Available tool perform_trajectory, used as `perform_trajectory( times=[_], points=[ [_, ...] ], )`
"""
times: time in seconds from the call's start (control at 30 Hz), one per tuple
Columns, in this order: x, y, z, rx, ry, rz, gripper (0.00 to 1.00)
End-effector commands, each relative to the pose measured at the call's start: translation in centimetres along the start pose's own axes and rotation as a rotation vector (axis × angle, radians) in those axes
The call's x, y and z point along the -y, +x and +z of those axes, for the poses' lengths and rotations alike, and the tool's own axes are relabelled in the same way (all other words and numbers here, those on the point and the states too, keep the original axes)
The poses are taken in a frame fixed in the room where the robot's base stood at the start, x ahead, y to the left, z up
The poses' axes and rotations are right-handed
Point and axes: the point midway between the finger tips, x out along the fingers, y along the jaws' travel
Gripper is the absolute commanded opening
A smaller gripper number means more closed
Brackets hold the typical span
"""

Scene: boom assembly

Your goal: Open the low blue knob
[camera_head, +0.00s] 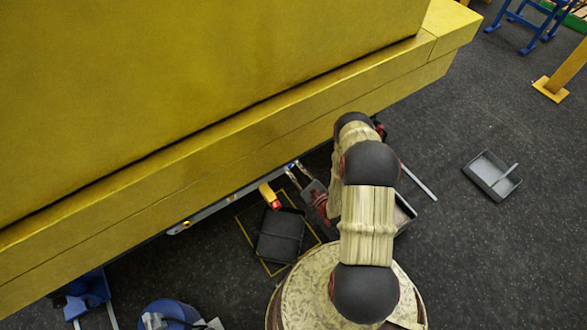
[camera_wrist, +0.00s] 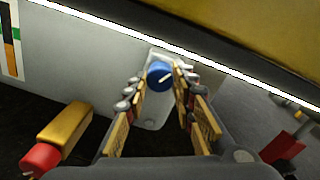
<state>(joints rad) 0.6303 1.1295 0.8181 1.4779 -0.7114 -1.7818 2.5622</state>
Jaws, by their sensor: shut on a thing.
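The low blue knob (camera_wrist: 160,75) shows in the wrist view as a round blue disc with a white line slanting up to the right. It sits on a light grey plate (camera_wrist: 155,115) on a pale wall under the yellow boom (camera_wrist: 270,30). My gripper (camera_wrist: 159,80) has its two fingers on either side of the knob, shut on it.
A yellow block with a red end (camera_head: 268,194) sticks out left of my gripper; it also shows in the wrist view (camera_wrist: 62,132). A dark bin (camera_head: 280,236) stands on the floor below. A grey tray (camera_head: 492,177) lies at the right, with open floor around it.

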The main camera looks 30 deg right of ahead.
Motion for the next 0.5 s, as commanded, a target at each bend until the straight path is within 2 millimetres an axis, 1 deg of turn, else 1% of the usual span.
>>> perform_trajectory(
  times=[0.2,0.23,0.5],
  points=[
    [0.05,0.01,-0.12,-0.003,-0.001,-0.001,0.00],
    [0.05,0.01,-0.13,-0.003,-0.002,-0.001,0.27],
    [0.02,0.00,-0.06,-0.002,-0.001,-0.001,0.42]
  ],
)
